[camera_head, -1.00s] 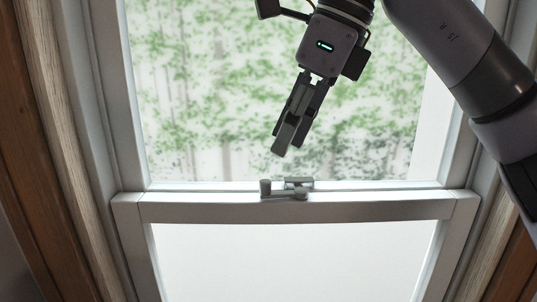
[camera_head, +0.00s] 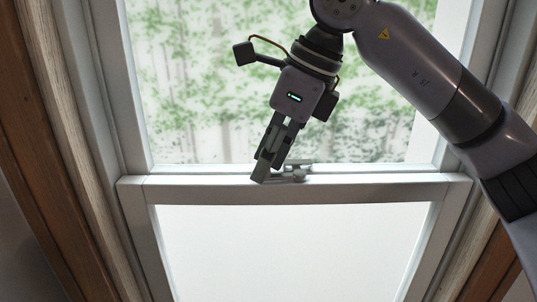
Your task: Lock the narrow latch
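The narrow latch (camera_head: 298,173) is a small grey fitting on the middle of the window's white meeting rail (camera_head: 390,189). Its right part shows, with a rounded knob at its right end. Its left part is hidden behind my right gripper (camera_head: 264,175). The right gripper points down and to the left, with its fingertips at the rail, at the latch's left side. Its fingers overlap each other in this view, so their opening is unclear. I cannot tell whether they touch the latch. My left gripper is not in view.
The upper pane (camera_head: 200,110) shows blurred greenery, and the lower pane (camera_head: 290,250) is plain white. Wooden trim (camera_head: 45,130) and white frame posts border the window at both sides. My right arm covers the upper right. The rail is clear left and right of the latch.

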